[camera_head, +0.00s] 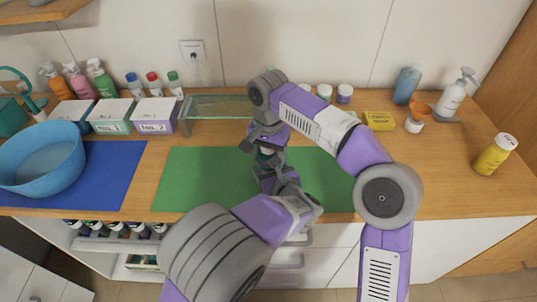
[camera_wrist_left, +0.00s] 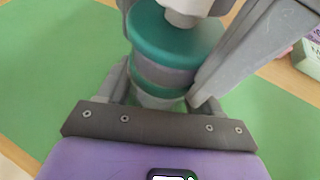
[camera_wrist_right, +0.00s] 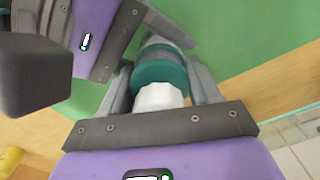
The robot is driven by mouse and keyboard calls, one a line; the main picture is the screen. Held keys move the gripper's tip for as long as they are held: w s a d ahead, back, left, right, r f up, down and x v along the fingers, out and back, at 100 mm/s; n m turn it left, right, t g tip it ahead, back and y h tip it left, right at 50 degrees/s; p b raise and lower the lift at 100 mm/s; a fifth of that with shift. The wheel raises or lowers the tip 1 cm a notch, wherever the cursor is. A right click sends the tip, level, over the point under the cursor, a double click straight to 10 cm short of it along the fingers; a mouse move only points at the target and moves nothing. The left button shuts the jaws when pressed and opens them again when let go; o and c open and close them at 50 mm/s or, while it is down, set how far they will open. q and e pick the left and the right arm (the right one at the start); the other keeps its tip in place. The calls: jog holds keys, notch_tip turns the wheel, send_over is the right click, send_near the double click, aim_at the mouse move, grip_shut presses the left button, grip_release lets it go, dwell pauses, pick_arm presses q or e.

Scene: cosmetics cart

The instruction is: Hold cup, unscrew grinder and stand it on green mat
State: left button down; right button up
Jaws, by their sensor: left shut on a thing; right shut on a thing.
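A teal, grey-banded piece with white ends, apparently the grinder and cup joined, stands between my two grippers above the green mat (camera_head: 200,180); only a sliver shows in the head view. My left gripper (camera_head: 275,178) is shut around its lower part, the cup (camera_wrist_left: 163,76), with a finger on each side. My right gripper (camera_head: 264,138) comes from above and is shut on the upper part, the grinder, whose white faceted end (camera_wrist_right: 160,96) and teal band (camera_wrist_right: 160,72) show in the right wrist view. The seam between the parts cannot be made out.
A blue bowl (camera_head: 42,160) sits on a blue mat (camera_head: 115,180) at left. Labelled boxes (camera_head: 112,114), bottles and a glass-topped stand (camera_head: 215,107) line the back. The green mat's left part is clear.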

jog(key=n, duration=1.6)
jog(key=o, duration=1.2)
jog(key=shift+c, duration=0.2)
